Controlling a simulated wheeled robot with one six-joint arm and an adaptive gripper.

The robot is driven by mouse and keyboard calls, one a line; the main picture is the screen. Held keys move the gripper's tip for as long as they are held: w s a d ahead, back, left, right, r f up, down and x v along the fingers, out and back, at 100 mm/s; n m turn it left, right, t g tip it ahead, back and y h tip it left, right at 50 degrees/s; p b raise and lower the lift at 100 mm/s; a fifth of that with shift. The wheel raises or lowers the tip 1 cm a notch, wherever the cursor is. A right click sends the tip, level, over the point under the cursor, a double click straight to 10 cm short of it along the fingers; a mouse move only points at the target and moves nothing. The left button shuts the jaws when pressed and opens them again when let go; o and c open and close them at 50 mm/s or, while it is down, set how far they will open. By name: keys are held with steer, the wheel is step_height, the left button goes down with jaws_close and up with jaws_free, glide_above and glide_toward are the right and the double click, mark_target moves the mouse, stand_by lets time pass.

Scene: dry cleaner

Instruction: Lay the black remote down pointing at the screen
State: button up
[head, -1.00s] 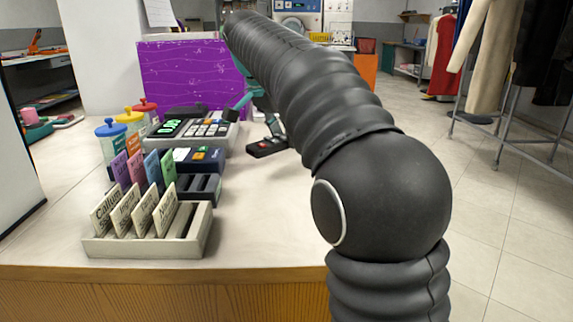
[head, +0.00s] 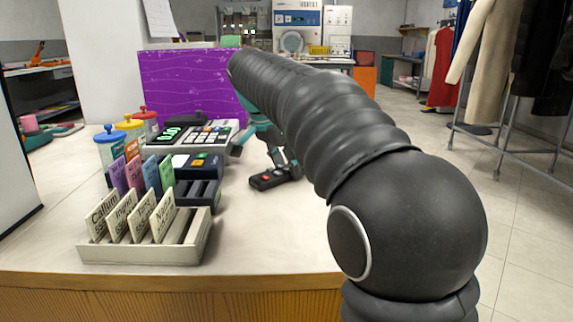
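The black remote (head: 275,178), with a red button and pale buttons, is at the fingertips of my gripper (head: 282,163), right of the cash register. My gripper is teal and dark; it appears shut on the remote, though my arm hides part of it. The remote lies roughly flat, its long side running mostly across the picture. I cannot tell whether it touches the counter (head: 262,235). The cash register (head: 195,137) has a small lit green display (head: 170,134). No other screen is clearly identifiable.
A card tray (head: 140,254) stands at the counter's front left, with a dark card terminal (head: 200,165) behind it. Lidded jars (head: 108,150) stand further left. A purple panel (head: 190,85) rises behind the register. The counter's front middle is clear.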

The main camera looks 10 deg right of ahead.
steer(key=o, duration=0.4)
steer(key=shift+r, duration=0.1)
steer(key=p+v, duration=0.3)
steer(key=v, duration=0.9)
steer(key=shift+r, duration=0.1)
